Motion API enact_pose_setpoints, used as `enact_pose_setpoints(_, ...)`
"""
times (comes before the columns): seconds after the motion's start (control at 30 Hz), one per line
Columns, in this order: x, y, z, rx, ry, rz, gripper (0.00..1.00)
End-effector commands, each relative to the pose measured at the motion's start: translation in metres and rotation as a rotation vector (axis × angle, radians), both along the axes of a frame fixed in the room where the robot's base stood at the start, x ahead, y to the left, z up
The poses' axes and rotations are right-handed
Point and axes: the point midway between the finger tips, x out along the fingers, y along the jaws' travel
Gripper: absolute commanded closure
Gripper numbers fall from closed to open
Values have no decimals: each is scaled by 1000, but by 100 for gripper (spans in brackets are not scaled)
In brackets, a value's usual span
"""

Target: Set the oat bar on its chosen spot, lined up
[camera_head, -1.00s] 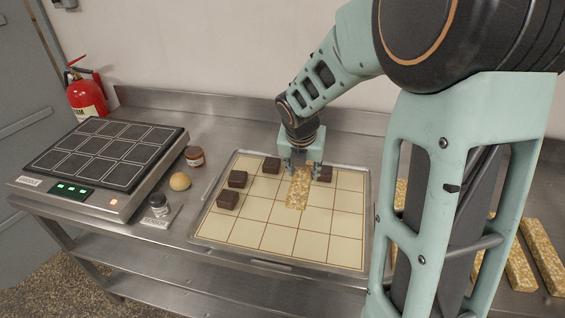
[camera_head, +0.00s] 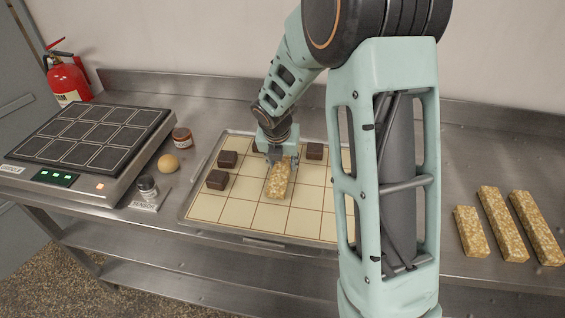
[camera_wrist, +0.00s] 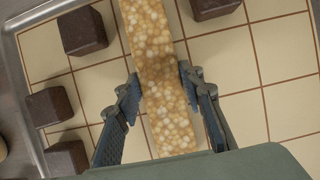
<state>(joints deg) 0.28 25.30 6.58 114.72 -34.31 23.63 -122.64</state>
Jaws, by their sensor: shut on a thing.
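My gripper (camera_head: 281,160) is shut on an oat bar (camera_head: 279,182), a long pale-gold block with a grainy surface. In the wrist view the gripper's fingers (camera_wrist: 159,84) press the oat bar (camera_wrist: 158,60) from both long sides, and its far end runs out of frame. The bar is over the middle of a cream mat with brown grid lines on a metal tray (camera_head: 191,207). It looks slightly turned against the grid lines in the head view. I cannot tell whether its underside touches the mat.
Dark brown blocks sit on the grid, left (camera_head: 217,180) and back right (camera_head: 314,151); the wrist view shows several. Three other oat bars (camera_head: 503,224) lie right of my arm. Front grid squares are clear.

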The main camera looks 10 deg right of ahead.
Motion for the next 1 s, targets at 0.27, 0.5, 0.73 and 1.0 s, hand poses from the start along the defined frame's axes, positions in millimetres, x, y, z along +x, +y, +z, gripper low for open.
enact_pose_setpoints(0.27, 0, 0, -3, 0, 0, -1, 48)
enact_pose_setpoints(0.5, 0, 0, -3, 0, 0, 0, 47)
enact_pose_setpoints(0.73, -4, 2, 16, 1, -4, 0, 47)
enact_pose_setpoints(1.0, -24, 10, 69, 0, -4, -1, 47)
